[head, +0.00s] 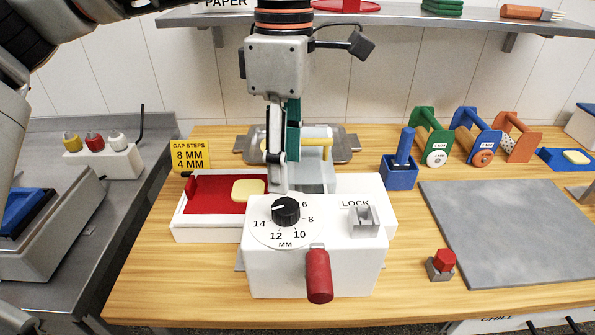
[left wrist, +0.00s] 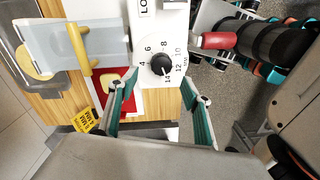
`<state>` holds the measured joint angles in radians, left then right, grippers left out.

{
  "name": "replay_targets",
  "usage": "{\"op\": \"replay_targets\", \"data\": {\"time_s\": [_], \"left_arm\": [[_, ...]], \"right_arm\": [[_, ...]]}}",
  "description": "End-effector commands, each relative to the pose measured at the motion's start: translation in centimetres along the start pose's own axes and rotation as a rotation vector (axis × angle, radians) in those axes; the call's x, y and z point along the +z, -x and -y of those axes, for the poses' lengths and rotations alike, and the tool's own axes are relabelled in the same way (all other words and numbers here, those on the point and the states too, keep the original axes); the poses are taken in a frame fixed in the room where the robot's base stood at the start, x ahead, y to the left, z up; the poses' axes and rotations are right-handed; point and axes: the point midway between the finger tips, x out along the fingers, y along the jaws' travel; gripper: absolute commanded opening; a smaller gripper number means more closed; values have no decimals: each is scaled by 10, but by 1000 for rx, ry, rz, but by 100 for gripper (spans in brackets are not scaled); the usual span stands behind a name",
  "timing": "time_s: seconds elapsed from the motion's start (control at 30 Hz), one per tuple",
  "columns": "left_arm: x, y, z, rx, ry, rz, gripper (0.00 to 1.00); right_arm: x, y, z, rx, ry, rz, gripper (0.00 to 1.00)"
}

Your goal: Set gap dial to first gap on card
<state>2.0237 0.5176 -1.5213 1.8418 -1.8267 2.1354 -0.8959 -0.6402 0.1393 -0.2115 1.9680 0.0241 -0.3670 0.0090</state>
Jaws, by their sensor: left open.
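The gap dial (head: 286,210) is a black knob on a white round scale, on the front of the white machine (head: 320,262). Its white pointer faces left in the head view, toward the 14 side. The scale's 4 is hidden there but shows in the left wrist view, around the dial (left wrist: 161,64). The yellow card (head: 190,156) reads GAP STEPS, 8 MM above 4 MM. My left gripper (head: 279,182) is open and empty, above and behind the dial. In the left wrist view its two fingers (left wrist: 165,88) are spread below the dial. My right gripper is not in view.
A red handle (head: 318,275) sticks out of the machine's front, and a LOCK piece (head: 364,220) stands right of the dial. A yellow slab (head: 248,190) lies on the red bed (head: 208,193) at left. A grey slab (head: 510,228) lies on the right.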

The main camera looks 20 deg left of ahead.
Motion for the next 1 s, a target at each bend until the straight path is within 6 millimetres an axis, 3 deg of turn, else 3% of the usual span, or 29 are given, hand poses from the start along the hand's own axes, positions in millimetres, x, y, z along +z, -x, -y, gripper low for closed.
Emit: {"op": "replay_targets", "data": {"time_s": [0.17, 0.3, 0.6, 1.0], "left_arm": [[-1, -10, 0, -1, -1, -3, 49], [-1, -31, 0, -3, -1, -2, 49], [-1, -70, 0, -1, 0, -1, 49], [-1, -78, 0, 0, 1, -1, 49]], "right_arm": [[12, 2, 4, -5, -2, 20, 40], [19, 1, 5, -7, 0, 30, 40], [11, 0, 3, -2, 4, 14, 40], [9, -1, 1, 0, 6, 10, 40]]}}
